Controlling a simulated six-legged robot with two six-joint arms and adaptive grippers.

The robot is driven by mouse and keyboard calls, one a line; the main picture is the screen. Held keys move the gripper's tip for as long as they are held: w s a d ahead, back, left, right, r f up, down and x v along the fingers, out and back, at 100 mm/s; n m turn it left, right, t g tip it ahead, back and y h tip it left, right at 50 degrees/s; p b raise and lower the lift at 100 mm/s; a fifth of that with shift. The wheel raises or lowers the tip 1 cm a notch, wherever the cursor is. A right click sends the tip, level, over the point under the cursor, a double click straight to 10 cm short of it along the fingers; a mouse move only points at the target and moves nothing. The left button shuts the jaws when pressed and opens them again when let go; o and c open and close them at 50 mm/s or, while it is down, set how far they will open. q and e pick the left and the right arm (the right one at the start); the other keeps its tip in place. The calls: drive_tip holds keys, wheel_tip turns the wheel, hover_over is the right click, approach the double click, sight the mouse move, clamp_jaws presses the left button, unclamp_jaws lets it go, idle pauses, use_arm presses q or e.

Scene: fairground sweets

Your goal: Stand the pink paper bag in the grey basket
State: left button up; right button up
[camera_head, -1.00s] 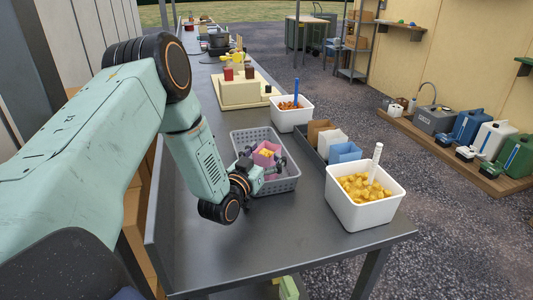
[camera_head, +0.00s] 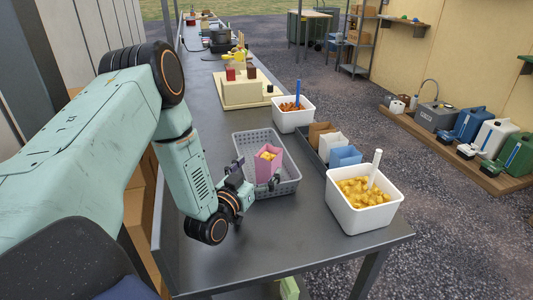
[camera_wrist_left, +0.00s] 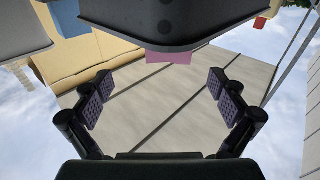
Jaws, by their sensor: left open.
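My right gripper is not in view.
A white tub of yellow sweets (camera_head: 362,212) with a scoop stands at the right front. A dark tray (camera_head: 312,160) of folded paper bags lies right of the basket. Another white tub (camera_head: 291,120) stands behind. The table's front left is clear.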

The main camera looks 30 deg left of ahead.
use_arm(q)
drive_tip(key=shift+s+r, duration=0.15)
drive_tip(key=shift+s, duration=0.85)
drive_tip(key=shift+w+f, duration=0.15)
drive_tip(key=shift+f, duration=0.1)
drive_tip(key=shift+d, duration=0.1)
drive_tip(key=shift+s+r, duration=0.2)
drive_tip(key=shift+s, duration=0.05)
drive_tip(key=shift+w+f, duration=0.1)
drive_tip(key=shift+w, duration=0.1)
drive_tip(key=shift+s, duration=0.15)
